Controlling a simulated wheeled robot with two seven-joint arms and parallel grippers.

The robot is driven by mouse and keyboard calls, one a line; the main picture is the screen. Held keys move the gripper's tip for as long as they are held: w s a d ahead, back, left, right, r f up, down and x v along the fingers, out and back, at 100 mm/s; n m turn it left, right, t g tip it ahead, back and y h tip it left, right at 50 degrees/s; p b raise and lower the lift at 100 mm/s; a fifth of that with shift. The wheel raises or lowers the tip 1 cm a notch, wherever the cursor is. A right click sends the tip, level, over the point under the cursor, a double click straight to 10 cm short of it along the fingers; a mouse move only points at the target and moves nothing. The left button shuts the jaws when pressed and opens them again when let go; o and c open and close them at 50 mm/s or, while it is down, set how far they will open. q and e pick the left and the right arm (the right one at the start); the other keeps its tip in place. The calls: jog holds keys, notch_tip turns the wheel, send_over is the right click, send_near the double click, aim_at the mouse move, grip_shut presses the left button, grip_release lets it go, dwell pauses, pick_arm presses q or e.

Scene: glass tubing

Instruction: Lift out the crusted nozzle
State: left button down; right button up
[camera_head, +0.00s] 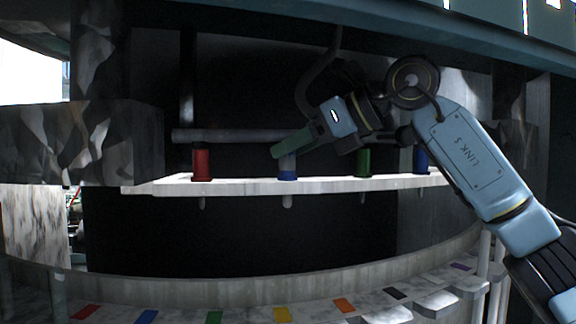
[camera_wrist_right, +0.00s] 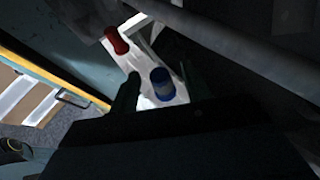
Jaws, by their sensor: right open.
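A row of nozzles stands upright in a pale shelf (camera_head: 240,187), with thin tips poking out below. From left they are a red one (camera_head: 202,163), one with a greyish upper part and blue base (camera_head: 288,172), a green one (camera_head: 363,162) and a blue one (camera_head: 421,160). The greyish coat looks like the crust. My right gripper (camera_head: 277,151) is open at the top of the greyish-blue nozzle. In the right wrist view its fingers (camera_wrist_right: 164,80) lie apart, either side of a blue nozzle (camera_wrist_right: 162,88); contact cannot be told. The red nozzle (camera_wrist_right: 117,40) lies beyond. My left gripper is not in view.
A grey horizontal bar (camera_head: 225,135) runs behind the nozzles and crosses close by in the right wrist view (camera_wrist_right: 235,45). A curved ledge (camera_head: 180,310) with several coloured patches lies below. A mottled block (camera_head: 80,145) stands at the left.

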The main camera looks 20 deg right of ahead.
aim_at(278, 179)
jog(key=x, duration=0.3)
jog(key=shift+w+a+f+p, duration=0.2)
jog(key=shift+a+f+p, duration=0.05)
jog(key=shift+a+p, duration=0.1)
jog(key=shift+d, duration=0.15)
jog(key=shift+c, duration=0.6)
grip_shut()
jog(key=shift+r, duration=0.15)
